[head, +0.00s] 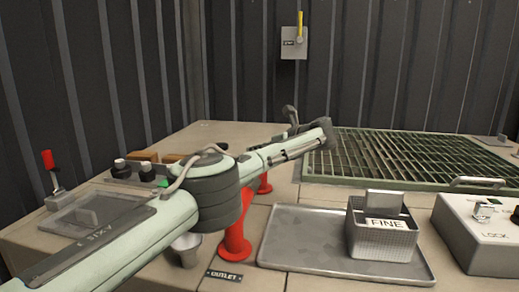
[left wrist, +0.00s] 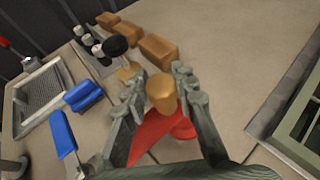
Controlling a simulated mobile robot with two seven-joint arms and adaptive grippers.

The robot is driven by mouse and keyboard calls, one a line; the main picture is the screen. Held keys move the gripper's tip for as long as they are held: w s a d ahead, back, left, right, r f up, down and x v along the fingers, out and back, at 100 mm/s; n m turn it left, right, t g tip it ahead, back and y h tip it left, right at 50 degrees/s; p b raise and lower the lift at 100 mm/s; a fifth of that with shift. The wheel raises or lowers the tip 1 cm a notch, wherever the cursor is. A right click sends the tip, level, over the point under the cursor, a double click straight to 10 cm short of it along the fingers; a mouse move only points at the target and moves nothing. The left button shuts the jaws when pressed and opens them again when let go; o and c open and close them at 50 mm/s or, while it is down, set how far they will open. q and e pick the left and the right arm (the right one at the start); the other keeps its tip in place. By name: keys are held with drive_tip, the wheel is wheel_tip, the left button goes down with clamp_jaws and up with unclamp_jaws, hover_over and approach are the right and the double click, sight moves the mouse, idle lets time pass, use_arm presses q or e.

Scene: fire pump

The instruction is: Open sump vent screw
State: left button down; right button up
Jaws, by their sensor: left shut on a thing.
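A brass-coloured screw (left wrist: 160,98) with a rounded top stands on a red fitting (left wrist: 170,142) in the left wrist view. I take it to be the sump vent screw. My left gripper (left wrist: 157,90) has its fingers on both sides of the screw and is shut on it. In the head view my left arm reaches in from the left across the bench. My right gripper is not in view.
A black knob (left wrist: 115,46), brown blocks (left wrist: 157,51) and blue handles (left wrist: 84,95) stand close by. In the head view, a metal tray (head: 300,235) holds a basket labelled FINE (head: 382,240). A green grating (head: 415,158) and LOCK box (head: 480,235) lie right.

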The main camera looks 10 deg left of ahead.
use_arm(q)
drive_tip(key=shift+a, duration=0.1)
drive_tip(key=c, duration=1.2)
unclamp_jaws()
drive_tip(key=v, duration=1.2)
drive_tip(key=shift+r, duration=0.1)
